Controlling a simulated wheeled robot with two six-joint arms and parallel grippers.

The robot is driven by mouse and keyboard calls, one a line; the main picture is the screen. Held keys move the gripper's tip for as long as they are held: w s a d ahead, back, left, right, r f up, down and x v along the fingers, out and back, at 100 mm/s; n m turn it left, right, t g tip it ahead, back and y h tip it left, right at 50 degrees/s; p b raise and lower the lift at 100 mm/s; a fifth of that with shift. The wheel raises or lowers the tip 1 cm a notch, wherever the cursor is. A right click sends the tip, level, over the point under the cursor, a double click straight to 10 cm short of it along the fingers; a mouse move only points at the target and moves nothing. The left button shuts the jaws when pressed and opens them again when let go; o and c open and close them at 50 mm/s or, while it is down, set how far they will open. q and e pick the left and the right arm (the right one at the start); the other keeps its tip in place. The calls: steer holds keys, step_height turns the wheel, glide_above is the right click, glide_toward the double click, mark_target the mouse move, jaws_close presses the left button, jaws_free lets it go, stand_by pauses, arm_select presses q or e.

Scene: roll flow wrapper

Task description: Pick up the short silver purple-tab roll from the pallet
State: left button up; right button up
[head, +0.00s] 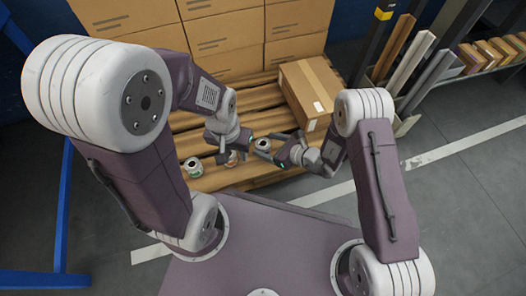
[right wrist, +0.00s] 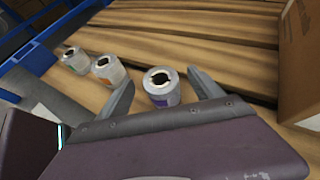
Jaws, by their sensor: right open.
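The short silver roll with a purple tab (right wrist: 161,88) stands upright on the wooden pallet (right wrist: 215,45) in the right wrist view. In the head view it is the small roll (head: 263,144) beside my right gripper (head: 271,148). My right gripper (right wrist: 161,82) is open, with one finger on each side of the roll and visible gaps between. My left gripper (head: 238,148) is above the pallet, close to a second roll (head: 234,158) that it partly hides; I cannot tell whether its fingers are open.
A roll with an orange tab (right wrist: 108,70) and one with a green tab (right wrist: 74,59) stand left of it. A cardboard box (head: 312,90) sits on the pallet at right. Stacked cartons (head: 222,40) rise behind. A rack (head: 490,52) stands at far right.

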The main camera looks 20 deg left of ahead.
mark_target(262, 144)
steer(key=shift+w+a+f+b, duration=0.25)
steer(key=shift+a+f+b, duration=0.15)
steer(key=shift+a+f, duration=0.35)
steer(key=shift+w+a, duration=0.2)
steer(key=shift+a, duration=0.1)
steer(key=c, duration=1.6)
steer(key=shift+r, duration=0.1)
steer(key=shift+r, duration=0.1)
